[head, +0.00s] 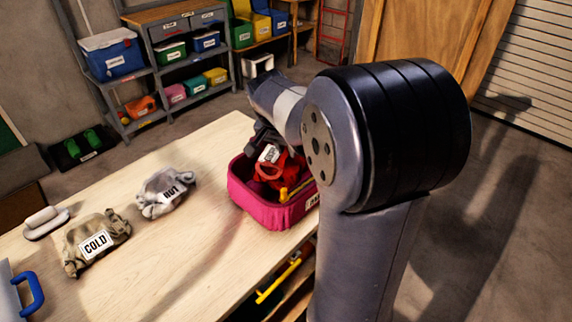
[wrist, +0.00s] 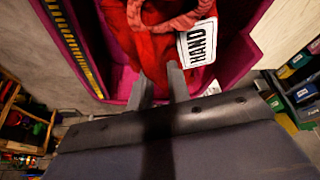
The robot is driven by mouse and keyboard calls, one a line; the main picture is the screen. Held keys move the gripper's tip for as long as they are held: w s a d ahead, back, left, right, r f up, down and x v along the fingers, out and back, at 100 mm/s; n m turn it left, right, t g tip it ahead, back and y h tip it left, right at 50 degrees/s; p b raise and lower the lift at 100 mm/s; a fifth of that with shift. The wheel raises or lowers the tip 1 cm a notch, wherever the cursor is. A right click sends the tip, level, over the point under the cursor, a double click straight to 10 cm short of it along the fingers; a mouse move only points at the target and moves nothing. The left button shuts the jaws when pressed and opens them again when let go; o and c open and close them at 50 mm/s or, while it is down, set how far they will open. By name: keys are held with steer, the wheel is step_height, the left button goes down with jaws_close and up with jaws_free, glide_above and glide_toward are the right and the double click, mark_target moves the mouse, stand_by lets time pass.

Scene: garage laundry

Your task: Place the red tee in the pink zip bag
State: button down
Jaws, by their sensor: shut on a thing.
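The red tee (head: 275,166) is a crumpled red cloth with a white label; in the wrist view the tee (wrist: 150,40) has a label reading HAND. The pink zip bag (head: 252,205) is an open, box-shaped bag on the right end of the table, with a yellow zip along its rim. In the wrist view the bag's pink wall (wrist: 240,50) lies around the tee. My gripper (wrist: 162,80) is shut on the tee, with the cloth inside the bag's opening. In the head view my gripper is partly hidden behind my arm. Whether the tee touches the bag's floor cannot be told.
On the wooden table (head: 130,200) lie a grey cloth labelled HOT (head: 165,191), a tan cloth labelled COLD (head: 97,243) and a brush-like object (head: 45,222). A blue-handled thing (head: 30,293) is at the left edge. Shelves with bins (head: 172,50) stand behind.

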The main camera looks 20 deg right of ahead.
mark_target(286, 164)
steer(key=shift+f, duration=2.55)
steer(key=shift+f, duration=0.1)
steer(key=c, duration=1.3)
jaws_free()
steer(key=shift+c, duration=0.2)
steer(key=v, duration=1.2)
